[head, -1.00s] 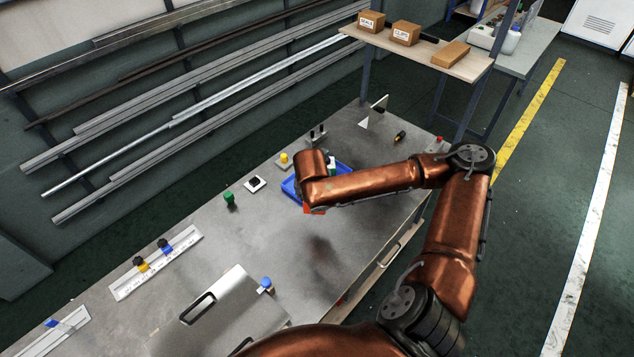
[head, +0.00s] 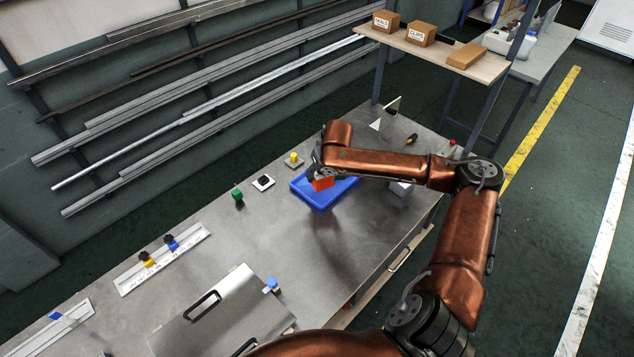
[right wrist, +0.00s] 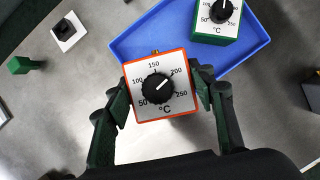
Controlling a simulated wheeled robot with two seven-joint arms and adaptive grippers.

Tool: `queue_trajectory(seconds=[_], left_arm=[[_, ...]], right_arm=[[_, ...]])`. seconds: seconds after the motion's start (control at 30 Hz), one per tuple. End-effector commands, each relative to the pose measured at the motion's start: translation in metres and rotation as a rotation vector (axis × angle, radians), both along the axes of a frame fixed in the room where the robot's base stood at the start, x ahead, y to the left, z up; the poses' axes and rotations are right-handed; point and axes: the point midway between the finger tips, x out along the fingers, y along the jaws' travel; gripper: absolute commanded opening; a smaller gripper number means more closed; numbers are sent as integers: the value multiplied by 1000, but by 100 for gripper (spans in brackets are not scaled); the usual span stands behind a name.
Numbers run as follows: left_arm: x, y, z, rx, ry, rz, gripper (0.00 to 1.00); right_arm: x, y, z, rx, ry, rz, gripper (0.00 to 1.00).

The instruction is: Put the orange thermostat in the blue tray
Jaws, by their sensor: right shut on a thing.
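My right gripper (head: 318,173) is shut on the orange thermostat (head: 323,184), a box with an orange rim, white face and black dial. In the right wrist view the gripper (right wrist: 160,78) has one finger on each side of the thermostat (right wrist: 144,76). The thermostat shows against the blue tray (head: 330,199) in the head view; its height above the tray floor is hard to tell. In the right wrist view it overlaps the near edge of the tray (right wrist: 122,48). A green thermostat (right wrist: 230,32) stands inside the tray. My left gripper is not in view.
A green block (head: 237,195), a black knob on a white plate (head: 263,182) and a yellow button (head: 294,160) stand left of the tray. A white box (head: 401,188) is to its right. The metal bench (head: 275,235) is clear in front of the tray.

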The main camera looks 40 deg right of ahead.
Motion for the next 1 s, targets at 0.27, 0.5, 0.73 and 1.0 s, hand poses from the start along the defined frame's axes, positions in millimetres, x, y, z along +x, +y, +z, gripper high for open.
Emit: queue_trajectory(seconds=[0.27,0.5,0.73,1.0], left_arm=[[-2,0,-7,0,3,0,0],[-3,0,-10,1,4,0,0],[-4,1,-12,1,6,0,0],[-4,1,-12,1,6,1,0]], right_arm=[[28,-9,-38,1,1,-1,21],[35,-12,-55,0,4,1,21],[35,-12,-78,-2,2,0,21],[34,-12,-78,-1,4,0,56]])
